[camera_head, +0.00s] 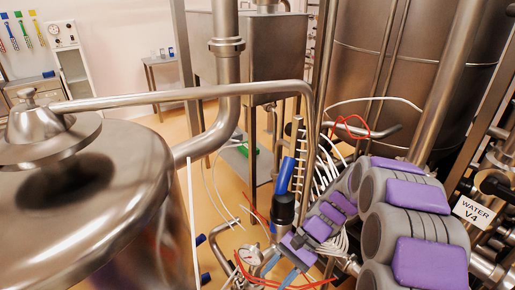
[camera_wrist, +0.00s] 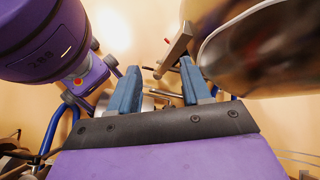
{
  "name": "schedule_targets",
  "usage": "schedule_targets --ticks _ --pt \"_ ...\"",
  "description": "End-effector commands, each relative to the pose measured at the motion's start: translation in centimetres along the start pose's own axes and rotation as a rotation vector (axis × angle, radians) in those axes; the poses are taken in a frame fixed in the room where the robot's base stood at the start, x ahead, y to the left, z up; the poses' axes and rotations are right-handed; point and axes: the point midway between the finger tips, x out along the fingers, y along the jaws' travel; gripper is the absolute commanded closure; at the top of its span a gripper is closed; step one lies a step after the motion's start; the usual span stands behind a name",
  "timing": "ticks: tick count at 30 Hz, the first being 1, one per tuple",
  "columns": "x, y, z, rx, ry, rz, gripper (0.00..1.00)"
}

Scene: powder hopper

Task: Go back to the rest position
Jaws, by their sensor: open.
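My gripper (camera_wrist: 159,78) shows in the wrist view as two blue fingers spread apart. I see nothing clamped between them; a metal bar (camera_wrist: 174,48) appears beyond the right fingertip. In the head view my purple and grey arm folds at the lower right. The blue fingers (camera_head: 281,270) point down and left near the bottom middle, beside a round gauge (camera_head: 250,255). The steel hopper (camera_head: 75,215) with a conical lid top stands at the left, apart from the fingers.
A blue-handled part (camera_head: 285,175) stands upright just above my gripper. Thin red and white hoses hang around it. A bent steel pipe (camera_head: 190,93) crosses above. A large steel tank (camera_head: 400,70) stands behind, and a WATER V4 sign (camera_head: 472,212) is at the right.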

Motion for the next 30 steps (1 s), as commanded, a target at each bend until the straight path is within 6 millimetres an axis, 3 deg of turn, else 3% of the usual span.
schedule_targets --ticks 3,15,30 --pt "-0.5 0.9 3.2 -0.058 0.050 0.066 0.52" --pt "-1.5 6.0 11.7 -0.227 0.225 0.282 0.52" --pt "-2.0 14.4 18.9 -0.402 0.451 0.534 0.52"
